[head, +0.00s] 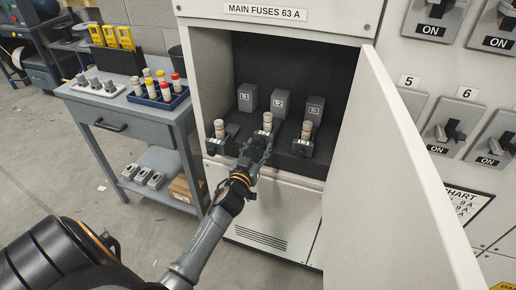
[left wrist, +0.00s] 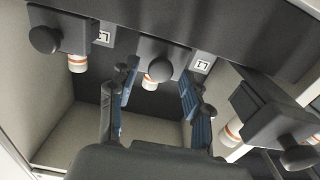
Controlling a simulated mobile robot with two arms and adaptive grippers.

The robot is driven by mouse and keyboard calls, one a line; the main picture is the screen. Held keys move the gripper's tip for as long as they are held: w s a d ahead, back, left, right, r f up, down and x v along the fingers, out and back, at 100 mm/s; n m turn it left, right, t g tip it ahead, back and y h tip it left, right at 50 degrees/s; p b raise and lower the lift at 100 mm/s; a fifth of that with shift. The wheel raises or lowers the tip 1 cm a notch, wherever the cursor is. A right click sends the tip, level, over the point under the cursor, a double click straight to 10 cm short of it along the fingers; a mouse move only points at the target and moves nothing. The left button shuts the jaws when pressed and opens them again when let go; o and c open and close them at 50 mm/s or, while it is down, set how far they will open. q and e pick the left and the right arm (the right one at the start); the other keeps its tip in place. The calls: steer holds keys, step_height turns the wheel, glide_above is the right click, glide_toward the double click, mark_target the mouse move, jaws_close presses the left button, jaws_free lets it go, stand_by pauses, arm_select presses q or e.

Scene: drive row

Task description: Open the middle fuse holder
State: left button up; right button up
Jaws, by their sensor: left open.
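The middle fuse holder (head: 262,139) is a dark block with a round knob, in the open cabinet. A pale fuse with an orange band (head: 267,121) stands at it. Similar holders are at left (head: 217,139) and right (head: 303,146), each with a fuse. My left gripper (head: 256,150) is open and empty in front of the middle holder, partly covering it. In the left wrist view its two blue-padded fingers (left wrist: 157,98) are spread, with the middle holder (left wrist: 150,52) and its fuse showing between and beyond them. Contact cannot be told. My right gripper is out of view.
The cabinet door (head: 405,150) stands swung open at the right. At the left, a grey bench (head: 120,131) carries a blue tray (head: 160,103) of fuses. Switches are on the panel at far right.

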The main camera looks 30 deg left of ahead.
arm_select(q)
jaws_close()
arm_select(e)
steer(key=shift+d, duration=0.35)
arm_select(q)
steer(key=p+v, duration=0.2)
steer(key=v, duration=0.7)
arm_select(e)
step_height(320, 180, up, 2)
arm_select(q)
jaws_free()
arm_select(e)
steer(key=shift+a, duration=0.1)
